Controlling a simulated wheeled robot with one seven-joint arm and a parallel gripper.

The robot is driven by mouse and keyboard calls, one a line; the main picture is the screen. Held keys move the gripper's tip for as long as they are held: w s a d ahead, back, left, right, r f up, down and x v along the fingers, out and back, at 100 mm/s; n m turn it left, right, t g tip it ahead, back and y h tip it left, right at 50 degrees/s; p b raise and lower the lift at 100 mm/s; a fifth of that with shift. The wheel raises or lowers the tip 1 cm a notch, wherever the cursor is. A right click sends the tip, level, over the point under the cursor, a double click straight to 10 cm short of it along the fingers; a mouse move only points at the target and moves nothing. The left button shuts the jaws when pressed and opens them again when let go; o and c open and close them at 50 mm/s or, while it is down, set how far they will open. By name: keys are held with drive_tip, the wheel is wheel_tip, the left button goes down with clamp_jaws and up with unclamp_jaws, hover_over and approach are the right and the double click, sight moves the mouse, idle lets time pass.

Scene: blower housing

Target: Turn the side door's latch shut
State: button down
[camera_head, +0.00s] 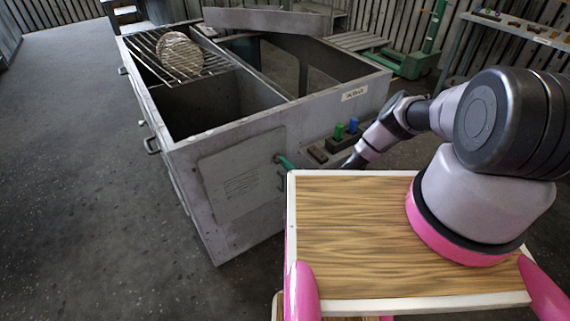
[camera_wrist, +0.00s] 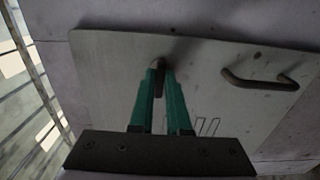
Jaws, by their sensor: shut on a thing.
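The side door (camera_head: 238,180) is a flat light-grey panel on the housing's near end, with dark lines marked on it. It looks closed against the wall. In the wrist view the door (camera_wrist: 110,75) fills most of the picture. The latch (camera_wrist: 159,65) is a small dark piece near the door's edge, mostly hidden between my fingertips. My gripper (camera_wrist: 160,74) has green fingers and is shut on the latch. In the head view only a bit of my gripper (camera_head: 284,161) shows at the door's right side; the table hides part of it.
A bent brown handle (camera_wrist: 262,81) stands out from the door, right of my fingers. The grey housing (camera_head: 190,140) is open on top, with a wire grate (camera_head: 205,62) and a round coil. A control box with green and blue knobs (camera_head: 340,131) sits near my arm. Floor at left is clear.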

drive_tip(key=c, duration=0.9)
unclamp_jaws()
drive_tip(key=v, duration=1.1)
drive_tip(key=shift+w, duration=0.1)
